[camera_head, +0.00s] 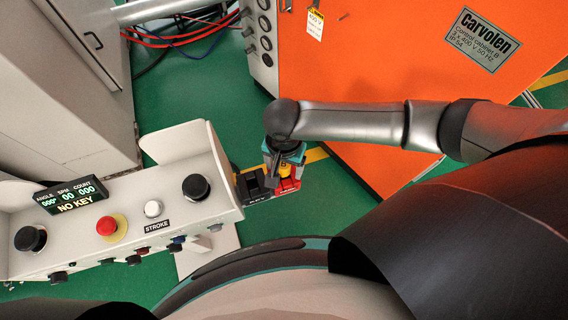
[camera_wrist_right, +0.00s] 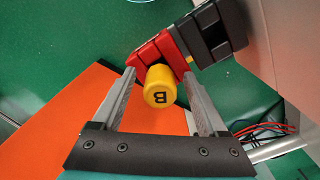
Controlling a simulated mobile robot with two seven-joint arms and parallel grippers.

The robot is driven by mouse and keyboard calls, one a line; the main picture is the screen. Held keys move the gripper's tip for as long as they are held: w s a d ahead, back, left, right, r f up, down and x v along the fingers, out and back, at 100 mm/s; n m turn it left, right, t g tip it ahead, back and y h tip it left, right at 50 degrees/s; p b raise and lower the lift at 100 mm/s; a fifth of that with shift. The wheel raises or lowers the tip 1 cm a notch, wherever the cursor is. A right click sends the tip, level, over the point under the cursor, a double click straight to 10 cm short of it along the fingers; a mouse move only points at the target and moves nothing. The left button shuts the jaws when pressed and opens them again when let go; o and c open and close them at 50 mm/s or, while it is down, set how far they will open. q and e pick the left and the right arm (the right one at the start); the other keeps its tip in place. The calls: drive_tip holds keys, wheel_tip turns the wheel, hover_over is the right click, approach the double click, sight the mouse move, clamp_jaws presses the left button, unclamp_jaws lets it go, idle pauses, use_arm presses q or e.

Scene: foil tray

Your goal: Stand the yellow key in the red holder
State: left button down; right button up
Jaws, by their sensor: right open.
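The yellow key (camera_head: 285,169) shows as a short yellow cylinder at the red holder (camera_head: 289,186), on the right end of the control panel. In the right wrist view the key (camera_wrist_right: 159,86) shows its round end marked B, in front of the red holder (camera_wrist_right: 172,48); how deep it sits is hidden. My right gripper (camera_head: 284,172) is over the key. In the wrist view its fingers (camera_wrist_right: 160,76) stand open on both sides of the key, with a gap on each side. My left gripper is not in view.
A black holder (camera_head: 254,185) adjoins the red one on its left. The white control panel (camera_head: 125,212) carries knobs, a red stop button (camera_head: 107,226) and a display (camera_head: 70,194) reading NO KEY. The orange cabinet (camera_head: 365,70) stands behind my right arm. Cables lie on the floor at the back.

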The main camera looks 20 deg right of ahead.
wheel_tip(320, 180, up, 15)
drive_tip(key=p, duration=0.3)
drive_tip(key=shift+p, duration=0.4)
drive_tip(key=shift+r, duration=0.1)
